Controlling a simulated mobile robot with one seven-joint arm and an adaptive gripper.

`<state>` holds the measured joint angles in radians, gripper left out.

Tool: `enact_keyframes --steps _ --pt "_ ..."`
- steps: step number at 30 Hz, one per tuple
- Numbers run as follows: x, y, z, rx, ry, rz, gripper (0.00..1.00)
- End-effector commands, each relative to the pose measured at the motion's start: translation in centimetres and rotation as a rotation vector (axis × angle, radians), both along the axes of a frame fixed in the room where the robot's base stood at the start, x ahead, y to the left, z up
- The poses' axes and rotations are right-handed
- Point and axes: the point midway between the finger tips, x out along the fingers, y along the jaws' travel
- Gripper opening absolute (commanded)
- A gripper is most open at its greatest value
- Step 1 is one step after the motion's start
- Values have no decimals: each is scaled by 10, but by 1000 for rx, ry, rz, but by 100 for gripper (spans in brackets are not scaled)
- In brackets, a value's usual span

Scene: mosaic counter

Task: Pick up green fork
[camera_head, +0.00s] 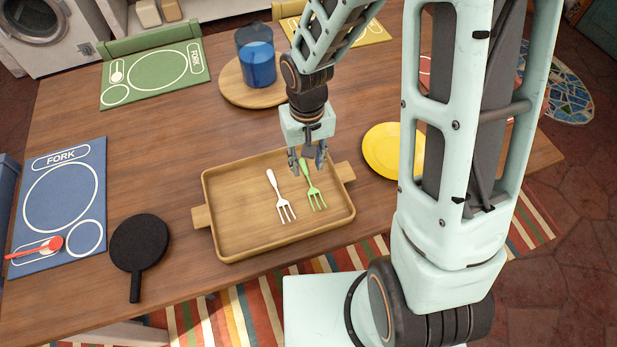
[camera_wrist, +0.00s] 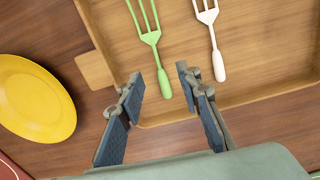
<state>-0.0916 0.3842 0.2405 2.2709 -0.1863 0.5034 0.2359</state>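The green fork (camera_head: 313,188) lies in the wooden tray (camera_head: 236,247), to the right of a white fork (camera_head: 279,198). In the head view my gripper (camera_head: 307,168) is over the far side of the tray, close to the green fork's handle end. In the wrist view my gripper (camera_wrist: 162,88) is open, with nothing between its fingers. There the green fork (camera_wrist: 153,45) has its handle end just beyond and between the fingertips. The white fork (camera_wrist: 213,40) lies to its right. How high the fingertips are above the fork is hard to tell.
A yellow plate (camera_head: 392,150) is right of the tray. A black round board (camera_head: 139,245) is to its left. A blue cup (camera_head: 256,58) stands on a round wooden board (camera_head: 234,92) behind my gripper. Placemats (camera_head: 60,200) lie at the table's edges.

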Motion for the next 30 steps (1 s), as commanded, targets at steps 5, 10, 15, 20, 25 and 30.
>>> enact_keyframes --steps 5,10,15,20,25,30 --pt "-3 -1 -29 -1 5 2 32" --pt "-2 -1 -39 0 1 0 32" --pt "-2 -1 -39 0 0 0 32" --pt "-2 -1 -39 0 0 0 20" --pt "-2 -1 -39 0 0 0 1" --pt "-1 -1 -39 0 0 0 0"
